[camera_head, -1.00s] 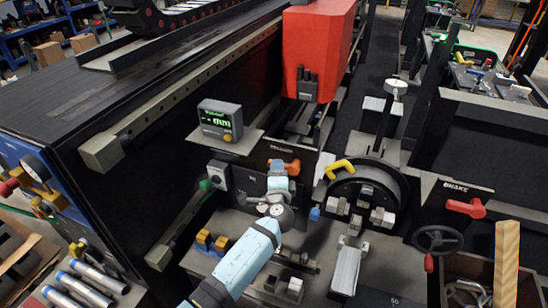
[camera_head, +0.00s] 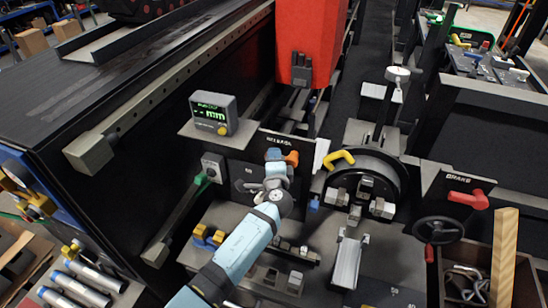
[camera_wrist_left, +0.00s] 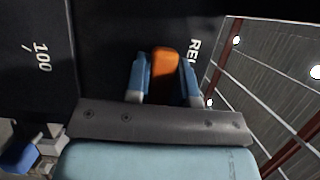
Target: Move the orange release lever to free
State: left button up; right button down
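The orange release lever (camera_head: 291,158) is on the dark panel marked RELEASE, below the small mm display. My left gripper (camera_head: 275,156) is at the lever in the head view and partly covers it. In the left wrist view, the lever (camera_wrist_left: 163,64) lies between the two blue fingers of my left gripper (camera_wrist_left: 165,75). The lever fills most of the space between them. I cannot tell whether both fingers touch it. My right gripper is not in view.
The mm display (camera_head: 213,114) stands just above and left of the panel. A round black fixture with a yellow handle (camera_head: 339,158) is to the right. Farther right are a red brake lever (camera_head: 468,199) and a black handwheel (camera_head: 438,230). A red block (camera_head: 310,45) hangs behind.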

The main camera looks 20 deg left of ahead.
pick_arm(q)
grip_shut()
